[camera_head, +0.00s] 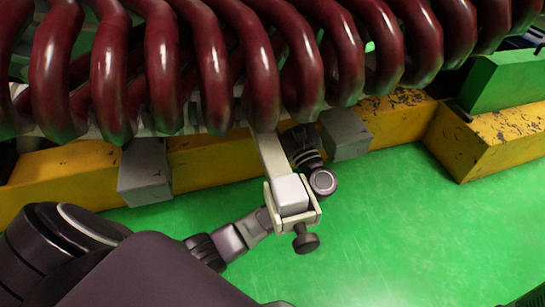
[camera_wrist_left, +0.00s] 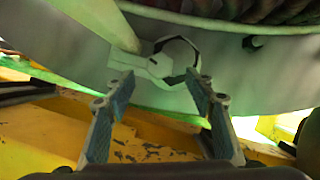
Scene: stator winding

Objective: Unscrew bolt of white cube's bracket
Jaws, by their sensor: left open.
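The white cube (camera_head: 290,192) sits in a pale bracket (camera_head: 271,155) that hangs below the dark red coils in the head view. A dark round knob bolt (camera_head: 305,241) sticks out of the bracket's lower end. My left arm passes behind the cube, and my left gripper (camera_head: 300,138) is beside the bracket's upper part, partly hidden. In the left wrist view, my left gripper (camera_wrist_left: 162,88) is open and empty, with its two fingers apart. Ahead of them is a pale fitting (camera_wrist_left: 140,68) beside a dark-edged round bolt-like part (camera_wrist_left: 178,55). My right gripper is not seen.
Dark red coils (camera_head: 215,75) cross the top. Yellow worn beams (camera_head: 75,180) with grey blocks (camera_head: 145,172) lie behind the cube. A green block (camera_head: 510,78) stands at the right. The green floor (camera_head: 420,230) is clear at the right.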

